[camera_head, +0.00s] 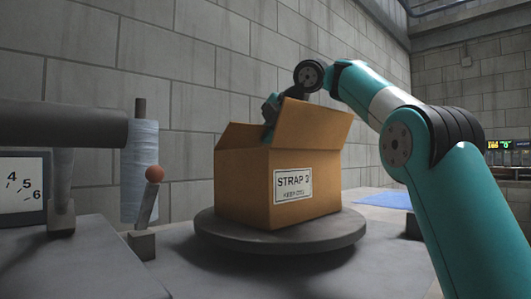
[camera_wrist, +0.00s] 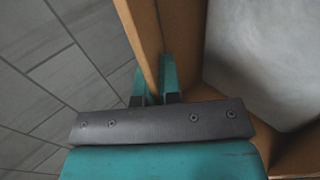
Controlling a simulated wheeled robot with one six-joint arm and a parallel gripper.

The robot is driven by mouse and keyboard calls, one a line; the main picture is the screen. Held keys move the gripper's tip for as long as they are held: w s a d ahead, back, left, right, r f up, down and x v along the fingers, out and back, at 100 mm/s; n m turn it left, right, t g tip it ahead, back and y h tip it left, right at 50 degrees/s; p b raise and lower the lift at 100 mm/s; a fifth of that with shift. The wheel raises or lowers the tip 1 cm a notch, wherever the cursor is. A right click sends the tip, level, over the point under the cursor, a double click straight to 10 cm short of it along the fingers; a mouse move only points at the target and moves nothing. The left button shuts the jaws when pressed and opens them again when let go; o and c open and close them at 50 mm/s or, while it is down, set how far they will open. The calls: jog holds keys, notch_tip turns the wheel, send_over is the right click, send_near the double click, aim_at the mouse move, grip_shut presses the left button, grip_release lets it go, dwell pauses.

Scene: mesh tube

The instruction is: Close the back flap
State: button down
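An open cardboard box (camera_head: 285,185) with a "STRAP" label stands on a round grey turntable. One flap (camera_head: 311,126) stands up at the right front, and another (camera_head: 238,137) stands tilted at the left. The back flap cannot be made out clearly in the head view. My gripper (camera_head: 270,112) reaches down at the box's back, partly hidden by the right front flap. In the wrist view its two teal fingers (camera_wrist: 155,82) are close together, with a thin cardboard edge (camera_wrist: 148,45) between them. The grey inside of the box shows to the right of them.
The turntable (camera_head: 285,243) sits on a grey table. A block wall (camera_head: 210,60) rises behind. A blue sheet (camera_head: 388,199) lies at the right.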

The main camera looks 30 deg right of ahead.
jog(key=shift+s+d+f+t+b, duration=0.15)
jog(key=shift+f+t+b, duration=0.2)
jog(key=shift+b, duration=0.3)
jog(key=shift+r, duration=0.1)
jog(key=c, duration=1.3)
grip_release()
jog(key=p+v, duration=0.8)
jog(key=v, duration=0.9)
jog(key=shift+s, duration=0.2)
jog(key=shift+d, duration=0.1)
